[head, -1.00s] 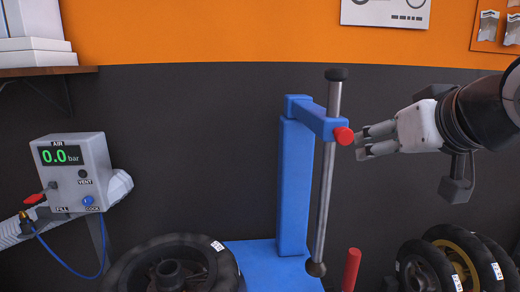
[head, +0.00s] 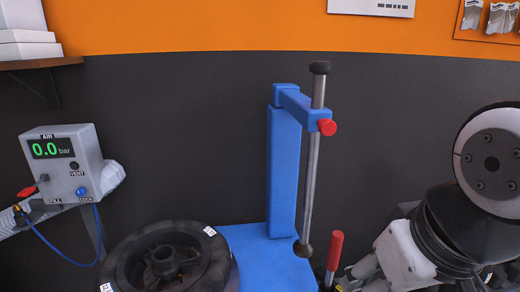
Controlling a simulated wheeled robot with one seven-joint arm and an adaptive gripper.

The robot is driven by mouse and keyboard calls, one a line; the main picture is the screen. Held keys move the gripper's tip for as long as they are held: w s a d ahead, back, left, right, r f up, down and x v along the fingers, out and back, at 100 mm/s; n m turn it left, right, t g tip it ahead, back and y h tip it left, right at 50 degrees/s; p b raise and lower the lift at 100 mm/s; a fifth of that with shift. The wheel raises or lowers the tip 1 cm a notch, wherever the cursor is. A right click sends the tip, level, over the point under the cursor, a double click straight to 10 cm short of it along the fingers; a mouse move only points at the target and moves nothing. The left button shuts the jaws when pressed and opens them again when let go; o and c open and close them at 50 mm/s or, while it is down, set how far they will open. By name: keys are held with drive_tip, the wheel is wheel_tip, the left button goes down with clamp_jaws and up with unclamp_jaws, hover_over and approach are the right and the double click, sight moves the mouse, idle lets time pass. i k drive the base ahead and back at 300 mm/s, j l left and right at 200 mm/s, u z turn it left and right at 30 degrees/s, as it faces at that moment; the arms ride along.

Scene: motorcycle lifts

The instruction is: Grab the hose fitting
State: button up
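The small brass-coloured hose fitting (head: 18,210) is at the far left in the head view, at the end of a thin blue hose (head: 48,246). It rests beside the grey air box (head: 66,165), just below a red lever. My gripper (head: 350,276) is at the lower right, far from the fitting, beside an upright red handle (head: 334,251). Its fingers point down and left and are partly cut off by the picture edge. I cannot tell how far apart they are, or whether they touch the red handle.
A blue tyre-changer stand (head: 283,170) with a metal post (head: 309,170) stands between my gripper and the air box. A wheel with a black tyre (head: 215,265) lies in front of it. A shelf with white boxes (head: 25,35) is at the upper left.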

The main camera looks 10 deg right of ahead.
sight(17, 210)
drive_tip(key=u, duration=1.45)
drive_tip(key=i+j+u, duration=0.5)
drive_tip(key=i+u, duration=0.15)
drive_tip(key=i, duration=0.3)
drive_tip(key=i+u, duration=0.35)
drive_tip(key=i, duration=0.15)
drive_tip(key=i+j+z, duration=0.15)
drive_tip(key=i, duration=0.3)
drive_tip(key=i+z, duration=0.15)
drive_tip(key=i, duration=0.3)
drive_tip(key=i+j+z, duration=0.2)
drive_tip(key=i, duration=0.2)
drive_tip(key=i+j+z, duration=0.15)
drive_tip(key=z, duration=0.3)
drive_tip(key=i+j+z, duration=0.25)
drive_tip(key=z, duration=0.2)
drive_tip(key=i+j+z, duration=0.25)
drive_tip(key=z, duration=0.2)
drive_tip(key=i+j+z, duration=0.1)
drive_tip(key=j+z, duration=0.6)
drive_tip(key=z, duration=0.2)
drive_tip(key=j+z, duration=0.45)
drive_tip(key=i, duration=0.05)
